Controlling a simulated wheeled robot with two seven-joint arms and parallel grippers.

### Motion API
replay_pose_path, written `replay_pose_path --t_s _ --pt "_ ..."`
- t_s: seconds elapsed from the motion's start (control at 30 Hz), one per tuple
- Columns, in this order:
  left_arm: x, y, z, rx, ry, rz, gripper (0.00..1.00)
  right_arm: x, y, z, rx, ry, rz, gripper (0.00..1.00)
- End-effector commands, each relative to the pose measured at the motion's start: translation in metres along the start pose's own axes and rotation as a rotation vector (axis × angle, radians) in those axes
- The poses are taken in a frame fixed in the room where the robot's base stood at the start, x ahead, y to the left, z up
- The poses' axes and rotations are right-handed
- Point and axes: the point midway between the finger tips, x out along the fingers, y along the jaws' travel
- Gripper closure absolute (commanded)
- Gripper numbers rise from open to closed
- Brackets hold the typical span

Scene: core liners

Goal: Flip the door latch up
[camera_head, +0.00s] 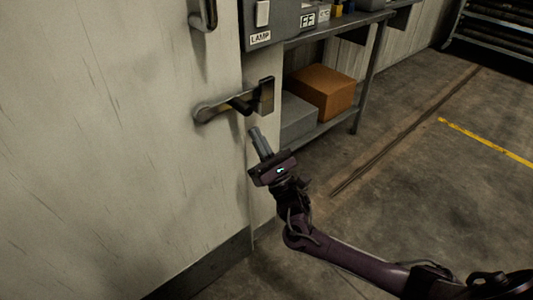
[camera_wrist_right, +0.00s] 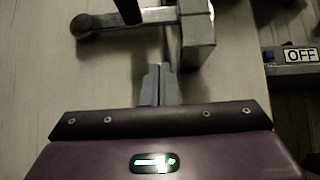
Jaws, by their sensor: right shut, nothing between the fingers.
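The door latch (camera_head: 235,104) is a metal bar mounted near the edge of the pale door (camera_head: 150,130). Its round pivot is at the left, a dark arm crosses it, and a dark bracket stands at its right end. In the right wrist view the latch (camera_wrist_right: 150,15) lies across the top, with the grey bracket (camera_wrist_right: 196,35) at its right. My right gripper (camera_head: 256,131) is shut and empty. Its fingertips are just below the latch and bracket; they look apart from the latch. In the right wrist view the fingertips (camera_wrist_right: 158,68) sit below and left of the bracket. My left gripper is out of view.
A door handle (camera_head: 205,15) is above the latch. A metal shelf table (camera_head: 345,25) with a LAMP-labelled box (camera_head: 262,39) stands right of the door. The floor at right is clear.

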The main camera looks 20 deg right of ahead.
Motion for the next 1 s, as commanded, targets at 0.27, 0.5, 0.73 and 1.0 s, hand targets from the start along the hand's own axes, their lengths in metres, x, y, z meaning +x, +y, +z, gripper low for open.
replay_pose_path --t_s 0.27,0.5,0.73,1.0 --pt "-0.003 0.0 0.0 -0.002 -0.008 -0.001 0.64 0.043 0.0 0.018 0.0 -0.001 0.002 1.0" --pt "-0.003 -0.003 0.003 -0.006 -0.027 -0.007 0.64 0.053 0.0 0.028 0.001 0.0 0.0 1.0" --pt "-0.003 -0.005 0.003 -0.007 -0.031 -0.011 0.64 0.054 0.0 0.028 0.001 0.0 0.0 1.0" --pt "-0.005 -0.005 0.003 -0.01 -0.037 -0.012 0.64 0.055 -0.004 0.032 -0.001 0.0 0.0 1.0"
